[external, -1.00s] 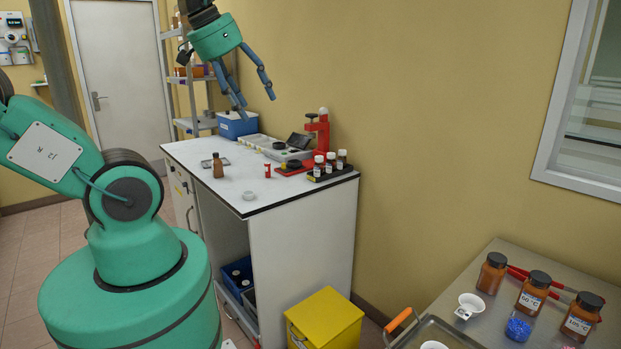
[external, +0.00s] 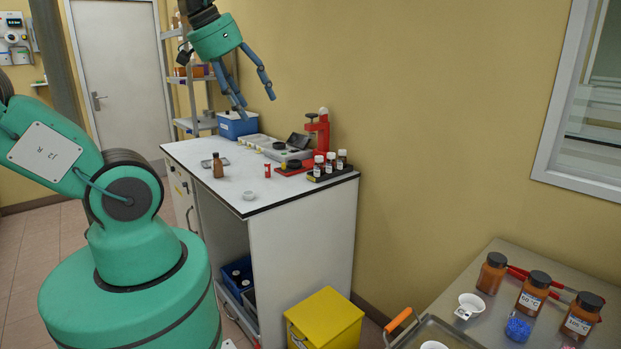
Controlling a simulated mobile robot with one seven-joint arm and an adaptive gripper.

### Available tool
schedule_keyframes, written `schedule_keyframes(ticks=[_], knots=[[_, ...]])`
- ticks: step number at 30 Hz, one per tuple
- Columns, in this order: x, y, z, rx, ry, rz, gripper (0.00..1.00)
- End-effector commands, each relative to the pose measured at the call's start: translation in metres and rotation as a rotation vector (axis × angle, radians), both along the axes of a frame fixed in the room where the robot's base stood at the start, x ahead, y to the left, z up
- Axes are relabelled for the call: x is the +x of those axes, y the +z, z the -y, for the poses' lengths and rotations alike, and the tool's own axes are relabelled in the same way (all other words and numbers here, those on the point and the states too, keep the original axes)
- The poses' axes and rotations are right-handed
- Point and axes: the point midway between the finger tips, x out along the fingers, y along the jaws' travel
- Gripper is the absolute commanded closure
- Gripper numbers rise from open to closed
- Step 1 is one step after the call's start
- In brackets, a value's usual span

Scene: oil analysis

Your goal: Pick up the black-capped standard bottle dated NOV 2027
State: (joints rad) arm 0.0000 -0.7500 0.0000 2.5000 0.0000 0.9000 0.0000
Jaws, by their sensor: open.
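My gripper (external: 256,97) hangs open and empty in the air above the back of the white bench (external: 215,186), fingers pointing down. Several small labelled bottles (external: 330,164) stand in a dark rack at the bench's right side; their cap colours are hard to tell and no date can be read. A brown bottle (external: 218,168) stands alone near the bench's left side. Dark-capped bottles (external: 237,275) sit low in a blue crate (external: 227,288) under the bench, partly hidden. I cannot tell which bottle is dated NOV 2027. My gripper touches none of them.
A red press (external: 318,135), a grey instrument (external: 289,152), a small red item (external: 267,171) and a white dish (external: 249,196) are on the bench. A blue box (external: 237,126) stands at the back. A yellow bin (external: 326,318) is on the floor. Amber jars (external: 533,292) stand on the right-hand table.

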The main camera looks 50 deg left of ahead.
Motion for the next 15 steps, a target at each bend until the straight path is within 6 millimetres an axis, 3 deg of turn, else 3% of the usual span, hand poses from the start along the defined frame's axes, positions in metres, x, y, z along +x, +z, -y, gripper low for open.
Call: schedule_keyframes(ticks=[15], knots=[[0.0088,0.0053,-0.0054,0.002,0.013,-0.009,0.33]])
